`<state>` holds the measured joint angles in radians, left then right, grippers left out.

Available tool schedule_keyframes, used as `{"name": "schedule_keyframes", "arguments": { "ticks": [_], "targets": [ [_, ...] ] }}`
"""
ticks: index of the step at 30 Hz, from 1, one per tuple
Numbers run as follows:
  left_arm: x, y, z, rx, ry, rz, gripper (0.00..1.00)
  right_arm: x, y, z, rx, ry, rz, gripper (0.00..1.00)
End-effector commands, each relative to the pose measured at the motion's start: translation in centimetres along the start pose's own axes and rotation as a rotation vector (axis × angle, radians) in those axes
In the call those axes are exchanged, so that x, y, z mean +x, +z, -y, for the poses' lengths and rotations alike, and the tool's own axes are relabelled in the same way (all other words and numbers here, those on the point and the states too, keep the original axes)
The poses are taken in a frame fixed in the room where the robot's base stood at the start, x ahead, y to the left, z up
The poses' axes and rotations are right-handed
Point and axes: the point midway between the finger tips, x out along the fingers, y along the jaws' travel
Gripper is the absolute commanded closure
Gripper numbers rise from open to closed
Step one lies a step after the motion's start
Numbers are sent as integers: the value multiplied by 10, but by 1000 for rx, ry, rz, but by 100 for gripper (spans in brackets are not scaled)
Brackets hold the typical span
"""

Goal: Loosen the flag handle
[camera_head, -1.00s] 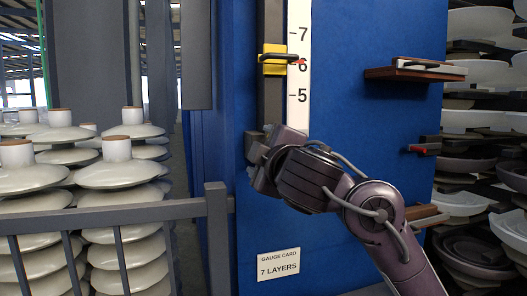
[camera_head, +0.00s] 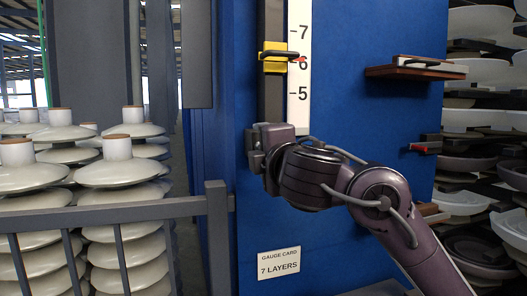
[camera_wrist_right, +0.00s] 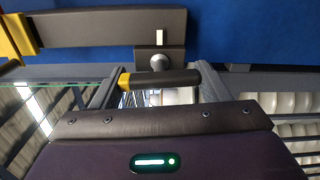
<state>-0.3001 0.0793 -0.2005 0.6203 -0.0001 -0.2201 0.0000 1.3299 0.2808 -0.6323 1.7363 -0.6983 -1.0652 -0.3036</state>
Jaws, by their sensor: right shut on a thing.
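The flag handle (camera_wrist_right: 165,78) is a dark bar with a yellow end. In the right wrist view it lies nearly level, below a round silver pivot (camera_wrist_right: 160,62) on a grey block. My right gripper (camera_wrist_right: 158,88) is shut on this handle. In the head view my right gripper (camera_head: 254,150) is at the lower part of the dark rail and hides the handle. Higher on the rail (camera_head: 271,100) sits a yellow slider (camera_head: 274,66) with a dark bar and a red tip near 6 on the white scale (camera_head: 298,112). My left gripper is not in view.
A card (camera_head: 279,263) on the blue panel (camera_head: 350,35) reads "GAUGE CARD 7 LAYERS". Shelves (camera_head: 405,73) stick out on the right. A grey railing (camera_head: 150,212) and insulator stacks (camera_head: 118,175) stand on the left.

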Motion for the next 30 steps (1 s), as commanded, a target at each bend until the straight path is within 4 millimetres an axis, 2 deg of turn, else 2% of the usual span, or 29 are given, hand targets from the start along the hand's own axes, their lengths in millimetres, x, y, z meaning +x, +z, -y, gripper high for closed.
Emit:
{"name": "schedule_keyframes", "arguments": {
  "ticks": [8, 9, 14, 23, 26, 30],
  "targets": [
    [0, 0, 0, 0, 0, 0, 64, 0, -1, 2, -3, -2, -1, 54],
    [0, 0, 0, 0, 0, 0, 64, 0, -1, 2, -2, -3, -1, 30],
    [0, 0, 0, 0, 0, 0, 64, 0, -1, 1, -1, -2, -1, 9],
    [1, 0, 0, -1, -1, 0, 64, -1, -1, 1, 0, 0, -1, 9],
    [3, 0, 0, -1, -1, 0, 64, -9, -2, 1, 0, 0, -5, 9],
    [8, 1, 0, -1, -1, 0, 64, -30, -2, 2, 2, 3, -4, 9]
  ]
}}
